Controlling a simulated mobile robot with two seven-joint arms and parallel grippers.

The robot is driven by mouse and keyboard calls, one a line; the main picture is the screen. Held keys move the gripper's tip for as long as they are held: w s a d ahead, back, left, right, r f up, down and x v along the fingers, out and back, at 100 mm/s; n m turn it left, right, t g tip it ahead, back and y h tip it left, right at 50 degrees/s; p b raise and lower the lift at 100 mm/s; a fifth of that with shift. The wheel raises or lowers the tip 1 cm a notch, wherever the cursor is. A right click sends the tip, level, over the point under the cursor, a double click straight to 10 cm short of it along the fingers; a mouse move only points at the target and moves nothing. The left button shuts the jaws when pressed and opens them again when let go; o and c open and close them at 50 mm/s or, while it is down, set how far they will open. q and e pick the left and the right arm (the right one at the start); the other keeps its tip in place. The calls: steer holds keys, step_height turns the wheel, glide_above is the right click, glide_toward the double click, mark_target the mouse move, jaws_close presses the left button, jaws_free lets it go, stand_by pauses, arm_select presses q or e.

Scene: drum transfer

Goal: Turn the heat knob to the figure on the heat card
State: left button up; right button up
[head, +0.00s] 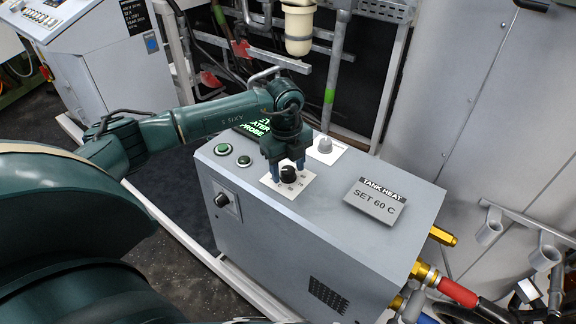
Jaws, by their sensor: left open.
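The heat card (375,202) lies on top of the grey cabinet at the right and reads "TANK HEAT SET 60 C". A black knob (288,174) sits on a white dial plate (287,187) on the cabinet top. Small figures show on the plate, but the knob's pointer is too small to read. My left gripper (288,168) points down over this knob with its fingers open, one on each side. I cannot tell whether the fingers touch it. The gripper hides the back of the plate. My right gripper is not in view.
The grey cabinet (300,245) also carries a green button (222,149), a dark button (244,161), a grey knob (325,145) on a white plate, and a black front knob (221,200). Brass fittings (425,272) and a red hose stick out at right.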

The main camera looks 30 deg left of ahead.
arm_select(q)
steer(key=shift+c, duration=0.5)
steer(key=c, duration=0.9)
